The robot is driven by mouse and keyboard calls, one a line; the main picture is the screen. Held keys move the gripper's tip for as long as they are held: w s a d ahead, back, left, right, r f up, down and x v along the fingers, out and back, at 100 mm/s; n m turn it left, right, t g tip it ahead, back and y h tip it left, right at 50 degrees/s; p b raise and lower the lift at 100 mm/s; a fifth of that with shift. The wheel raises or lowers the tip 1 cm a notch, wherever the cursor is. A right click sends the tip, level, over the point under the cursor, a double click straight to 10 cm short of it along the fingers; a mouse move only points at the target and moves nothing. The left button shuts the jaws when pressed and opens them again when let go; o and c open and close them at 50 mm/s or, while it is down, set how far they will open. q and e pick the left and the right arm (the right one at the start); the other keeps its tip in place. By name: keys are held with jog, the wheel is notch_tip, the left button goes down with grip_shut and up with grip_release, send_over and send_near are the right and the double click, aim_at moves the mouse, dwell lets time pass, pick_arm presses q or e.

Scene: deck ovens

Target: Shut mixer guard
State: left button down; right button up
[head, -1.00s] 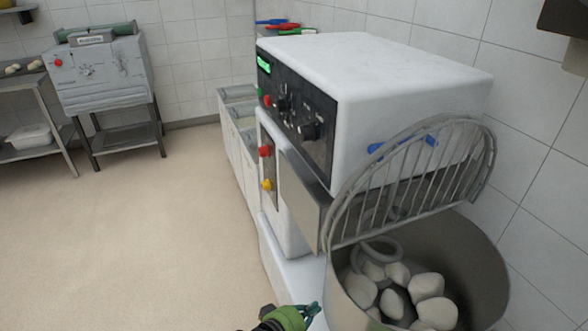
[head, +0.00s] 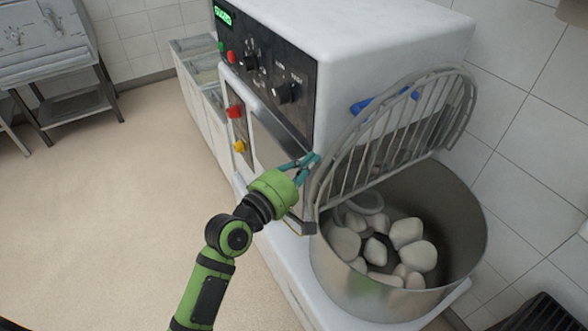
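The mixer guard (head: 385,135) is a grey wire grille, raised and tilted up over the mixer bowl (head: 460,230). The steel bowl is open at the front and holds several pale dough lumps (head: 407,233). The white mixer body (head: 390,45) stands behind it. My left gripper (head: 309,167) has teal fingers that look parted, close to the guard's lower left end. Whether they touch the guard is hard to tell. Nothing is visibly held. My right gripper is out of view.
Pale counters (head: 205,85) run behind. A grey machine on a stand (head: 45,50) is at the far left. The floor at left is clear.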

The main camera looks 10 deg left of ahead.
pick_arm(q)
jog(key=shift+x, duration=1)
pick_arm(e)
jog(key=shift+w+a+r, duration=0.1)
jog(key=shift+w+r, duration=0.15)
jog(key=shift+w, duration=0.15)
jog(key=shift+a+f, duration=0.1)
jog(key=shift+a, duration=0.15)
